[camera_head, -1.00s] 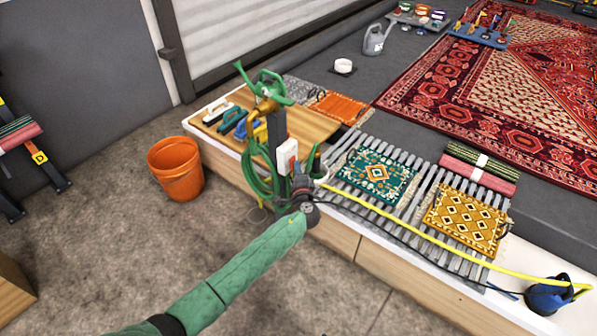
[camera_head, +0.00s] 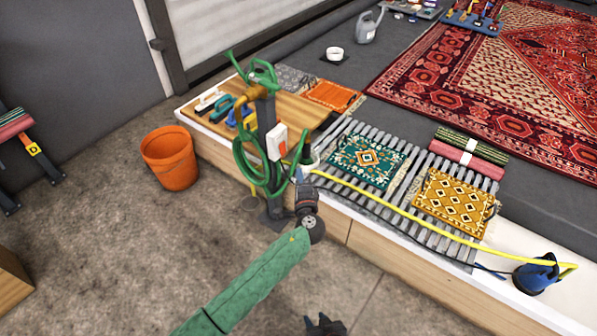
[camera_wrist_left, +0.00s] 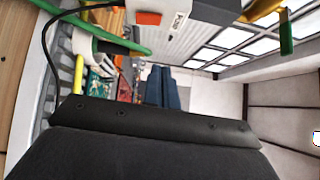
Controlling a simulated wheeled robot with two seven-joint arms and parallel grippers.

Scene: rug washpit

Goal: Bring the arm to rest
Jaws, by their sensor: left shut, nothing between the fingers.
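My left arm, in a green sleeve, reaches up from the bottom of the head view. My left gripper (camera_head: 306,184) is shut and empty, in front of the pit's edge beside the tap post (camera_head: 267,135). Its fingertips are small and hard to make out against the things behind.
A green hose (camera_head: 246,165) hangs on the post, close to my left gripper. An orange bucket (camera_head: 169,158) stands on the floor. Small rugs (camera_head: 367,162) lie on a slatted rack. A yellow hose (camera_head: 400,210) runs to a blue pump (camera_head: 536,273).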

